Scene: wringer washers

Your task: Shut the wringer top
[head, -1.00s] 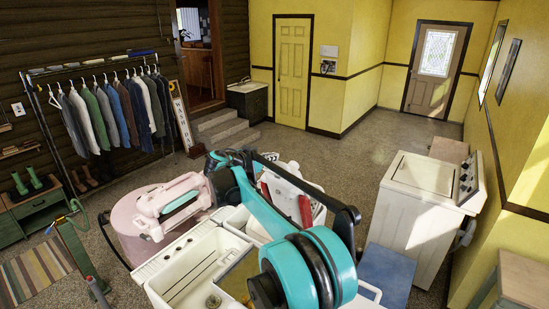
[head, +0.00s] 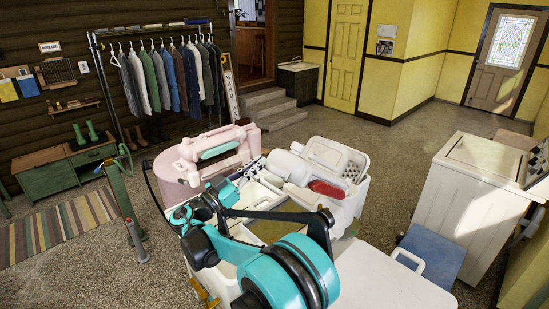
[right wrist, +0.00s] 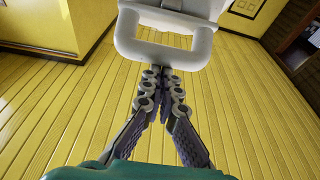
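The white wringer (head: 287,166) sits on the white washer at the middle of the head view, with a red part beside it. My right gripper (head: 252,171) reaches its left side from my teal and black right arm. In the right wrist view the fingers (right wrist: 162,76) of this gripper converge, their tips together at the lower bar of a pale, D-shaped handle (right wrist: 165,54). I cannot tell whether the bar is between them. The pink washer's wringer (head: 210,148) stands to the left. My left gripper is not in view.
A white table (head: 385,285) is at the front right, with a blue panel (head: 434,254) beside it. A white appliance (head: 470,200) stands at the right. A clothes rack (head: 155,45) is at the back left.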

